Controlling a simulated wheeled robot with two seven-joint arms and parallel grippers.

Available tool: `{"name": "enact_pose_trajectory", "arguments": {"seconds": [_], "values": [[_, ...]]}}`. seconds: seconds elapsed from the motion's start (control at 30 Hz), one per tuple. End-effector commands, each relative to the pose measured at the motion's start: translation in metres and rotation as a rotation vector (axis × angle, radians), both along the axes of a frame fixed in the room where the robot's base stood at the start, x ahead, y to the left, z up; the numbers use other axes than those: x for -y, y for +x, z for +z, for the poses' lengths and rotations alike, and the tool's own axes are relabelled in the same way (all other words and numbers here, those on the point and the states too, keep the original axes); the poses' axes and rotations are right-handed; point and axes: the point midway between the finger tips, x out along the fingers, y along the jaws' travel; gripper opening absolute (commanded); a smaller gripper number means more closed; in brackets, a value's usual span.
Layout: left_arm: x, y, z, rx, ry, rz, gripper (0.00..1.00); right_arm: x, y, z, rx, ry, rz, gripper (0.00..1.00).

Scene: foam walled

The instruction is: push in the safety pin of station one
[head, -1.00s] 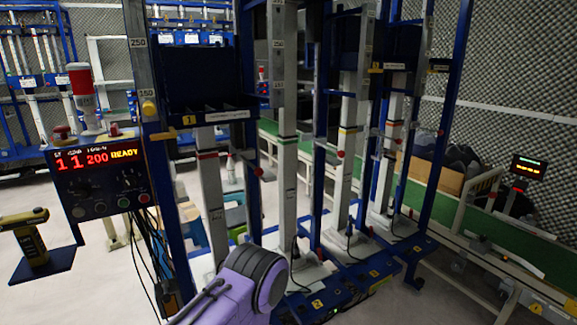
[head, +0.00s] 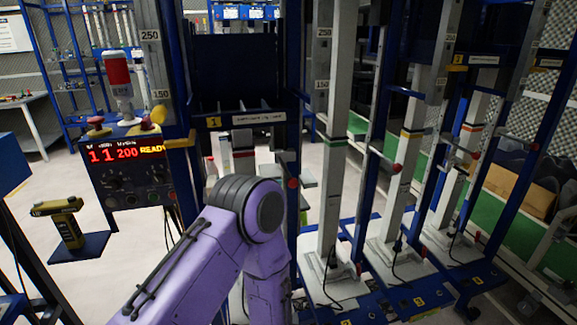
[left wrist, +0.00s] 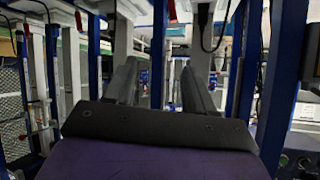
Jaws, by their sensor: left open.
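Station one is the blue frame with the yellow "1" label (head: 214,122), just left of centre in the head view. My right gripper is in neither view.
A yellow-and-black tool (head: 67,222) stands on a blue shelf. Further stations with grey columns stand close on the right. Bare floor shows at left.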

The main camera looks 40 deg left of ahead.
Motion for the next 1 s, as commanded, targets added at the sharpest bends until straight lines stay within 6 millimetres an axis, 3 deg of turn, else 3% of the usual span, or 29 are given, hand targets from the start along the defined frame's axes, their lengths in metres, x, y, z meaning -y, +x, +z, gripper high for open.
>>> {"name": "enact_pose_trajectory", "arguments": {"seconds": [0.03, 0.1, 0.2, 0.3, 0.43, 0.8, 1.0], "values": [[0.0, 0.039, 0.073, 0.115, 0.085, 0.021, 0.54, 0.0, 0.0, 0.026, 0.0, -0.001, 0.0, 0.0], [-0.002, 0.074, 0.149, 0.224, 0.214, 0.076, 0.54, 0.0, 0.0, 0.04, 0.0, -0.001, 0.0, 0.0], [-0.006, 0.097, 0.238, 0.308, 0.345, 0.177, 0.54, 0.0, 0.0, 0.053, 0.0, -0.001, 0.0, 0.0], [-0.008, 0.104, 0.29, 0.335, 0.412, 0.255, 0.54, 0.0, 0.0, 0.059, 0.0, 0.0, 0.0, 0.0], [-0.014, 0.109, 0.309, 0.335, 0.439, 0.292, 0.54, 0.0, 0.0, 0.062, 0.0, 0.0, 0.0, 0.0], [-0.072, 0.159, 0.307, 0.333, 0.441, 0.287, 0.54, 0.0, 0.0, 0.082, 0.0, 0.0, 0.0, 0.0], [-0.086, 0.173, 0.306, 0.334, 0.443, 0.282, 0.54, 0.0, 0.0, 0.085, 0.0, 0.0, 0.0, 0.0]]}}
